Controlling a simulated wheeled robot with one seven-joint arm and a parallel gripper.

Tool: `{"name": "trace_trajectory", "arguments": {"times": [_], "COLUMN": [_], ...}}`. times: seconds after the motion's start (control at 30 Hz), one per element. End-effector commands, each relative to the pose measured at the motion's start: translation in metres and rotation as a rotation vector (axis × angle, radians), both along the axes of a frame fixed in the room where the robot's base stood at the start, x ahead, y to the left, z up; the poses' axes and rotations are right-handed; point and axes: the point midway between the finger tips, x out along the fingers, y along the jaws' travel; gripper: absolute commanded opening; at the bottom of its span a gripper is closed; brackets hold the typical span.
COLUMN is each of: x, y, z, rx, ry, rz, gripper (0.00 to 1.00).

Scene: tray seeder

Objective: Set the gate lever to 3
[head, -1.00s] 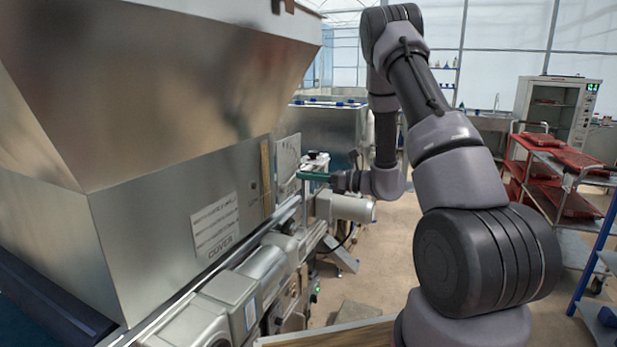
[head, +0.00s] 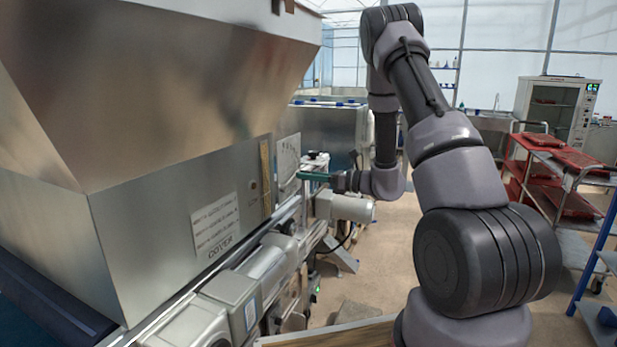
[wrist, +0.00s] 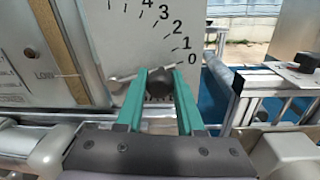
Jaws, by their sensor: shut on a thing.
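The gate scale plate (wrist: 135,35) is pale grey with black numbers from 0 upward, curving up to the left in the wrist view. The dark round knob of the gate lever (wrist: 159,88) sits low on the plate, below and left of the 0 mark. My gripper (wrist: 160,74) has green fingers shut on this knob, one on each side. Much of the lever is hidden, so its exact reading is unclear. In the head view my gripper (head: 301,176) reaches the scale plate (head: 288,158) on the machine's side.
The large metal hopper (head: 150,90) fills the left. A rail and motor housings (head: 265,262) run below. A red-shelved trolley (head: 540,170) stands right, with open floor between.

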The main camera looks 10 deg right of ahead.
Motion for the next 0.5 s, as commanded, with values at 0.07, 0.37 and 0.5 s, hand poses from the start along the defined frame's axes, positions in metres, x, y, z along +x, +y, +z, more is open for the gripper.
{"name": "trace_trajectory", "arguments": {"times": [0.07, 0.37, 0.5], "x": [-0.0006, -0.0014, -0.0030], "y": [0.0000, 0.0006, 0.0017], "z": [-0.0005, 0.0029, 0.0083], "rx": [-0.001, -0.024, -0.065], "ry": [0.002, -0.032, -0.088], "rz": [0.001, 0.002, 0.002], "gripper": [0.00, 0.00, 0.00]}}
